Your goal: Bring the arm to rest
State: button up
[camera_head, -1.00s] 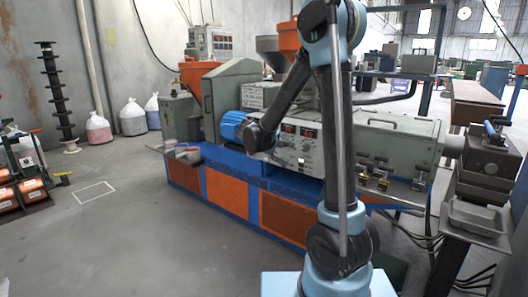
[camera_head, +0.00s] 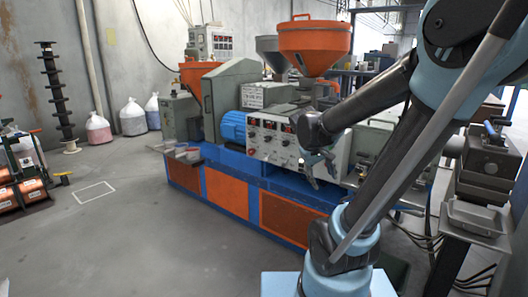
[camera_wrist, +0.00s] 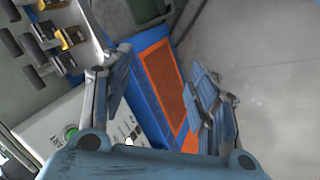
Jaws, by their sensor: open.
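My gripper (camera_head: 322,166) hangs in front of the blue and orange machine (camera_head: 240,187) in the head view, at the end of my raised, bent arm. In the wrist view my gripper (camera_wrist: 165,105) has its two fingers spread apart, with nothing between them. Behind the fingers show the machine's blue base and orange panel (camera_wrist: 163,80), and grey floor. The gripper is open and empty. I cannot tell how far it is from the machine's front.
An orange hopper (camera_head: 315,45) tops the machine. A grey metal unit on a stand (camera_head: 490,160) is at right, close to my arm. A rack of copper spools (camera_head: 22,190) stands at left. The floor (camera_head: 130,230) in the left foreground is clear.

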jog(key=s+a+f+m+y, duration=0.1)
jog(key=s+f+y, duration=0.1)
jog(key=s, duration=0.5)
jog(key=s+a+f+m+y, duration=0.1)
jog(key=s+f, duration=0.3)
jog(key=s, duration=0.4)
jog(key=shift+s+f+m+g+y, duration=0.15)
jog(key=shift+f+m+g+y, duration=0.3)
jog(key=shift+y, duration=0.25)
jog(key=shift+a+r, duration=0.1)
